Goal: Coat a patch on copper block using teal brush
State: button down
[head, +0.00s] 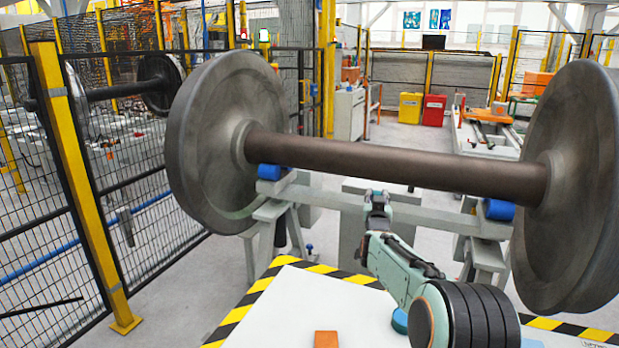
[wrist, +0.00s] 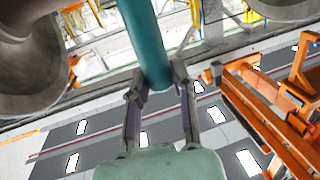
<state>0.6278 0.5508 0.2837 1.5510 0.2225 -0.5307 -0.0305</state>
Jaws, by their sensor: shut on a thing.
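My gripper (wrist: 158,82) is shut on a teal rod (wrist: 146,38), which looks like the handle of the teal brush. The rod runs from between the fingers to the top edge of the wrist view, so its far end is out of frame. In the head view my gripper (head: 377,196) is raised, just below the wheelset axle, and the brush cannot be made out there. An orange-brown block (head: 326,339), likely the copper block, sits on the white tabletop (head: 285,310) at the bottom edge, partly cut off. My gripper is well beyond and above it.
The wheelset axle (head: 390,160) with two large wheels spans the view on blue rollers (head: 270,171) and a grey stand (head: 330,197). The left tabletop is clear. A yellow-posted fence (head: 80,170) stands left.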

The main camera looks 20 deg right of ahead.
jog(key=s+d+f+m+g+h, duration=0.1)
jog(key=d+f, duration=0.4)
jog(key=f, duration=0.7)
jog(key=s+d+f+m+g+h, duration=0.1)
jog(key=d+f, duration=0.5)
jog(key=f, duration=0.6)
jog(key=shift+s+d+f+h, duration=0.25)
jog(key=shift+s+h, duration=0.25)
jog(key=shift+s, duration=0.35)
jog(key=shift+a+f, duration=0.1)
jog(key=shift+f, duration=0.7)
jog(key=shift+r, duration=0.1)
notch_tip(320, 180, up, 7)
dwell(0.5)
dwell(0.6)
